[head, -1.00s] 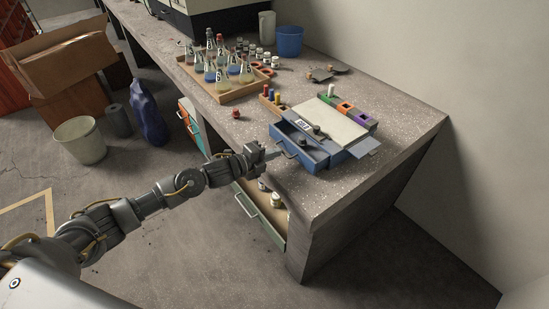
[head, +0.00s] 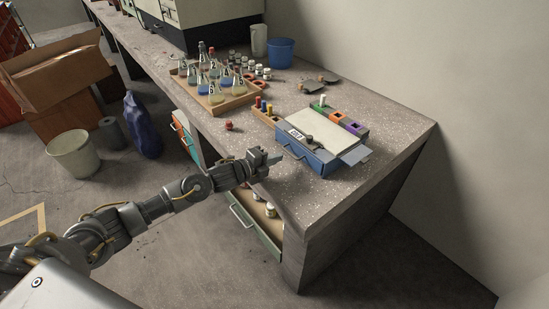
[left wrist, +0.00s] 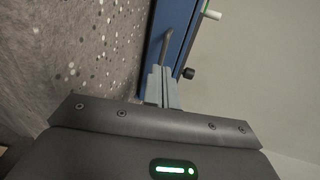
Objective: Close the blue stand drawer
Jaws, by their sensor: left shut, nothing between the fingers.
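The blue stand (head: 325,128) with a pale top sits near the bench's front corner. Its blue drawer (head: 311,161) is mostly in; I cannot tell if it is fully shut. A small dark knob-like piece (head: 309,141) shows at its front edge. My left gripper (head: 275,160) is shut and empty, just in front of the drawer at its handle (head: 291,152). In the left wrist view, the shut fingertips (left wrist: 161,88) point at the grey handle (left wrist: 167,44) on the blue front (left wrist: 182,22); contact is unclear. My right gripper is out of view.
A wooden tray of flasks (head: 232,104) stands behind, with a small red-capped item (head: 229,126) before it. A lower green-fronted drawer (head: 254,223) hangs open under the bench. A grey flap (head: 355,155) juts from the stand's right side.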

